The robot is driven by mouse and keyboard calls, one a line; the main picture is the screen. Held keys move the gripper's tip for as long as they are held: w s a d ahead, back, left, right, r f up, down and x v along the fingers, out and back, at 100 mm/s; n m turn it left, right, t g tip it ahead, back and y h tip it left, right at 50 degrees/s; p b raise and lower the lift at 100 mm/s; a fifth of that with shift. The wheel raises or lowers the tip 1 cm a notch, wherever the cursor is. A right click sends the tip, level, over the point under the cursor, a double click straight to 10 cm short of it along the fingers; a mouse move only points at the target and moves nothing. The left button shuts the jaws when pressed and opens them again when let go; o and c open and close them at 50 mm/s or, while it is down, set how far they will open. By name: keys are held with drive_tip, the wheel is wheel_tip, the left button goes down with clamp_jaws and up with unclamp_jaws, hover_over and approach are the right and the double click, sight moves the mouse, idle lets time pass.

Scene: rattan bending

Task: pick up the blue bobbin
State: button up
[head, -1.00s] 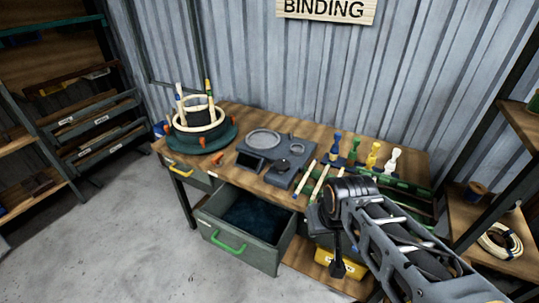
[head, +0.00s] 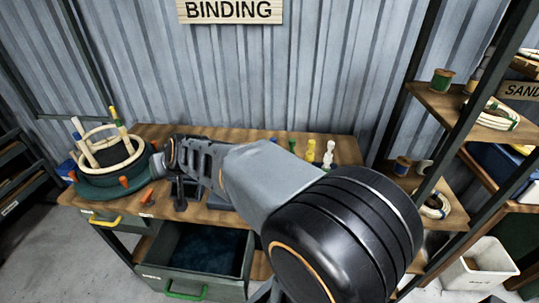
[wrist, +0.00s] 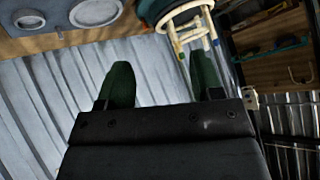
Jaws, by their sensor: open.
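The blue bobbin does not show clearly now; in the head view my arm covers its part of the bench. Beside my arm stand a green bobbin (head: 291,145), a yellow bobbin (head: 311,150) and a white bobbin (head: 328,154) in a row at the back of the bench (head: 345,150). My gripper (wrist: 160,82) is open in the wrist view, with its two green fingers apart and nothing between them. My arm reaches left, its far end near the round form, away from the bobbins.
The round form with pale rings (head: 105,170) stands at the bench's left end; it also shows in the wrist view (wrist: 185,28). An open drawer (head: 195,255) juts out in front. A shelf (head: 465,110) with spools is at the right. Corrugated wall (head: 300,80) stands behind.

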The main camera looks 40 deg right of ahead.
drive_tip(key=w+d+r+m+t+h+p, duration=0.1)
drive_tip(key=w+d+r+m+t+h, duration=0.15)
drive_tip(key=w+d, duration=0.3)
drive_tip(key=w+d+r+m+t+h, duration=0.1)
drive_tip(key=w+d+r+m+h, duration=0.15)
drive_tip(key=w+d, duration=0.35)
drive_tip(key=w+d+f+m+g+h+p, duration=0.1)
drive_tip(key=w+d+f+m+h, duration=0.15)
drive_tip(key=d+h, duration=0.2)
drive_tip(key=w+d+f+m+g+h, duration=0.1)
drive_tip(key=w+d+m+g+h, duration=0.1)
drive_tip(key=d+m+h, duration=0.3)
drive_tip(key=m+g+p, duration=0.2)
drive_tip(key=m+g, duration=0.4)
drive_tip(key=g, duration=0.7)
approach(271, 140)
drive_tip(key=shift+m+g, duration=0.25)
drive_tip(key=x, duration=0.7)
drive_tip(key=shift+w+f+p, duration=0.1)
drive_tip(key=shift+w+p, duration=0.05)
drive_tip(key=shift+p, duration=0.25)
drive_tip(key=shift+p+x, duration=0.8)
drive_tip(key=shift+x, duration=2.35)
drive_tip(key=shift+w, duration=0.15)
clamp_jaws()
